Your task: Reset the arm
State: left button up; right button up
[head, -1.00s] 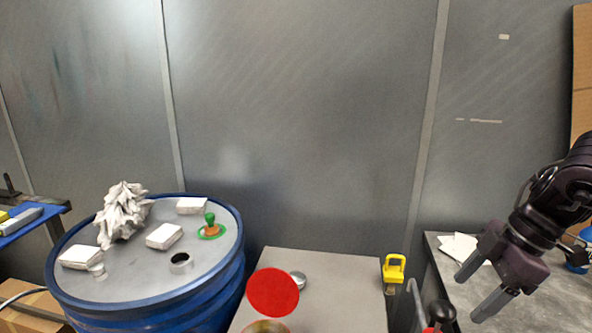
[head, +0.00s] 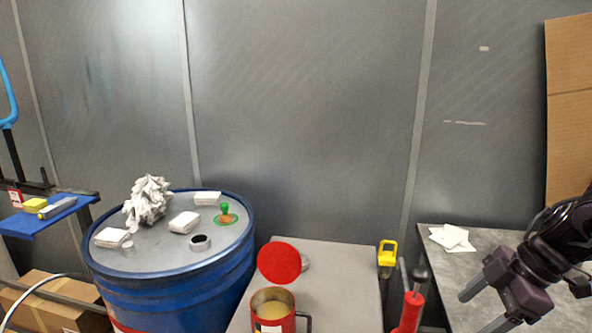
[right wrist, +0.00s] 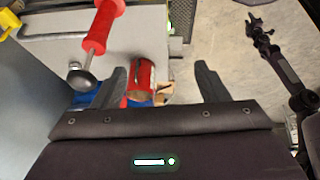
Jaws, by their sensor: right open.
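My right gripper (head: 492,306) is at the lower right of the head view, over the grey table on the right. Its two fingers are spread apart with nothing between them. The right wrist view shows the same open fingers (right wrist: 162,82), with a red can (right wrist: 139,82) beyond them, next to the left finger.
A blue drum (head: 170,285) carries white blocks, crumpled paper (head: 147,201) and a green-handled stamp (head: 225,212).

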jog(key=a+f+m+t+h, duration=0.1)
jog(key=a+f+m+t, duration=0.2)
jog(key=f, duration=0.6)
jog(key=a+f+m+t+h, duration=0.1)
jog(key=a+f+m+t, duration=0.15)
jog(key=f+t, duration=0.45)
jog(key=s+a+f+m+g+h, duration=0.1)
jog(key=s+a+f+m+g, duration=0.25)
jog(key=s, duration=0.35)
jog(key=s+a+f+m+g+h, duration=0.25)
jog(key=s+a+m+g, duration=0.2)
jog(key=s, duration=0.35)
notch_tip(320, 180, down, 28)
jog(key=g, duration=0.2)
jog(key=s+d+f, duration=0.2)
jog(key=s+f, duration=0.8)
jog(key=s+d+f+g, duration=0.1)
jog(key=s+d+f, duration=0.1)
jog(key=s+f, duration=0.8)
jog(key=shift+s+d+f, duration=0.15)
jog(key=shift+s+f, duration=0.05)
jog(key=shift+s, duration=0.45)
